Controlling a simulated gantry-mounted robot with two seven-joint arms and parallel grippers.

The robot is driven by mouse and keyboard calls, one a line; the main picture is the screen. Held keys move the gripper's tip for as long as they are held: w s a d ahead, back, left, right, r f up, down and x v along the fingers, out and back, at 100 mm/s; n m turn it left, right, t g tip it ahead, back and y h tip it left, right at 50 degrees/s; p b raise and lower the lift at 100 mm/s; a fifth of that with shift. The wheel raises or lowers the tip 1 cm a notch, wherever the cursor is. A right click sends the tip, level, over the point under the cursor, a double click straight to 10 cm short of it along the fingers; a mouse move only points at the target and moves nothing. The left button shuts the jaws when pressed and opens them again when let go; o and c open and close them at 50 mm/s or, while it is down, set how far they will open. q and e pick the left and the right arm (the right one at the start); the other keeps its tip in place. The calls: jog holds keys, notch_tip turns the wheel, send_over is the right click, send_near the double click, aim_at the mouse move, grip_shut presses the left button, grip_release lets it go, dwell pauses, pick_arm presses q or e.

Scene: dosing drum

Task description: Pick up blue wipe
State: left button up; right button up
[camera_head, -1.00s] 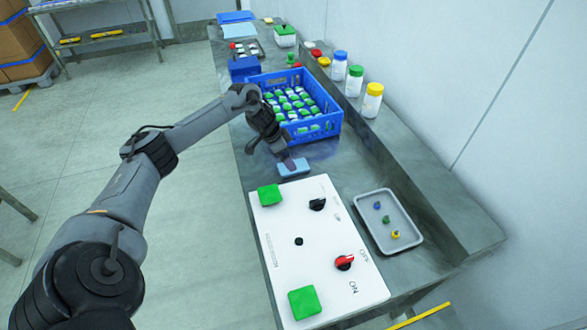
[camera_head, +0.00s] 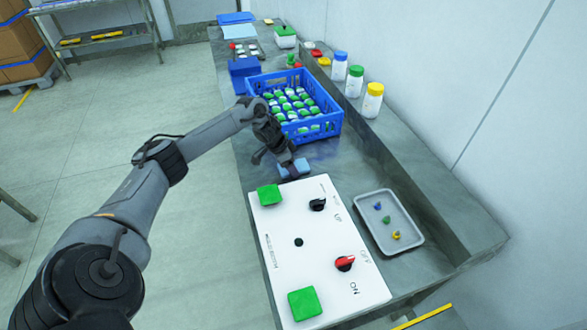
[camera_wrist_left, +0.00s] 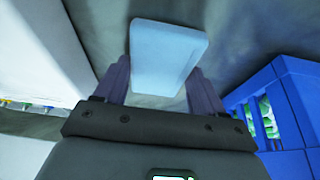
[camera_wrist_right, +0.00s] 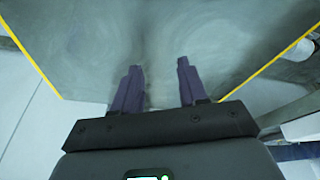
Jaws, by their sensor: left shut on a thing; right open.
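The blue wipe (camera_head: 294,169) is a light blue block on the steel bench, between the blue crate and the white panel. In the left wrist view the wipe (camera_wrist_left: 168,58) lies between the two fingers. My left gripper (camera_head: 286,160) is shut on it from above; I cannot tell whether the wipe is clear of the bench. The fingers partly cover it in the head view. My right gripper (camera_wrist_right: 160,85) shows only in its own wrist view, open and empty over a grey surface with yellow edges.
The blue crate (camera_head: 326,131) with several green-and-white items stands behind the wipe. The white panel (camera_head: 275,228) with knobs and green pads is in front. A grey tray (camera_head: 410,236) with small coloured pieces lies at right. Bottles (camera_head: 372,101) line the ledge.

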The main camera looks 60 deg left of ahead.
pick_arm(q)
jog(key=shift+c, duration=1.1)
jog(key=shift+r, duration=0.85)
notch_tip(320, 180, up, 2)
jog(key=shift+r+p, duration=0.2)
jog(key=shift+p, duration=0.25)
jog(key=d+r, duration=0.2)
jog(key=d, duration=0.2)
jog(key=d+r+p, duration=0.1)
jog(key=d+r, duration=0.1)
jog(key=d, duration=0.1)
jog(key=w+d+r+p, duration=0.1)
jog(key=d+r, duration=0.2)
jog(key=d, duration=0.1)
jog(key=shift+d, duration=0.35)
